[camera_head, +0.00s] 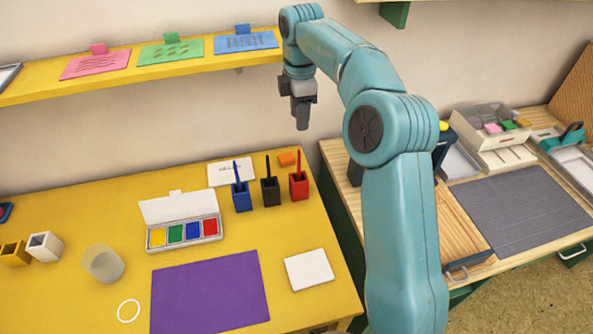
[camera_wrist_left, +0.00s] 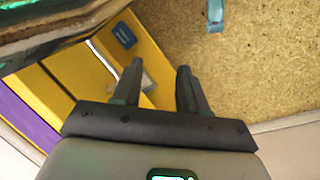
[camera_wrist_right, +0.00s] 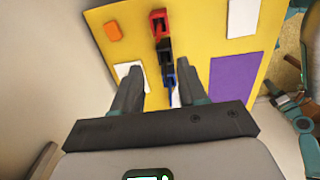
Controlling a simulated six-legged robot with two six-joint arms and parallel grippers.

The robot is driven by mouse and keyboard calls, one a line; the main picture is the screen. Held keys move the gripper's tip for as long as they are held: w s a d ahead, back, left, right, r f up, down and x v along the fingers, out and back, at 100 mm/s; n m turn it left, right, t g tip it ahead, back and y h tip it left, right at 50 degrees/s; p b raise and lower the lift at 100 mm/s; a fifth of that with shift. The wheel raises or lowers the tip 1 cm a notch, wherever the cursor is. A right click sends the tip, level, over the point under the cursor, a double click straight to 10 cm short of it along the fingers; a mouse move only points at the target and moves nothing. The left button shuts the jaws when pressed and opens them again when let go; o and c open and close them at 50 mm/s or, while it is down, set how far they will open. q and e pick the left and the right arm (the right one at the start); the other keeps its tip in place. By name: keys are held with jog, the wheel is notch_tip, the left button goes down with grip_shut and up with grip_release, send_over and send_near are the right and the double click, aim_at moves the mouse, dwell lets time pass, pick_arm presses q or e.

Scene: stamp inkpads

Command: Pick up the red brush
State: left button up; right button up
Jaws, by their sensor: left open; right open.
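The red brush (camera_head: 298,164) stands upright in a small red holder (camera_head: 299,188) on the yellow table. In the right wrist view the red holder (camera_wrist_right: 158,22) shows at the top; the brush is hard to tell apart from it there. My right gripper (camera_head: 302,116) points down, empty and open, well above the table behind the red brush. Its two fingers (camera_wrist_right: 162,73) stand apart in the right wrist view. My left gripper (camera_wrist_left: 160,69) is open and empty in its own wrist view, and out of the head view.
A black holder (camera_head: 270,193) and a blue holder (camera_head: 241,197), each with a brush, stand left of the red one. An orange block (camera_head: 287,159) lies behind. A paint box (camera_head: 182,233), purple sheet (camera_head: 210,292) and white pad (camera_head: 309,271) are nearer. A yellow shelf (camera_head: 130,72) hangs above.

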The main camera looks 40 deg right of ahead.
jog(key=b, duration=0.1)
send_over(299, 165)
notch_tip(299, 165, down, 10)
jog(key=shift+w+d+f, duration=0.1)
jog(key=shift+f, duration=1.4)
jog(key=shift+w+f, duration=0.1)
jog(key=shift+f, duration=1.4)
grip_shut()
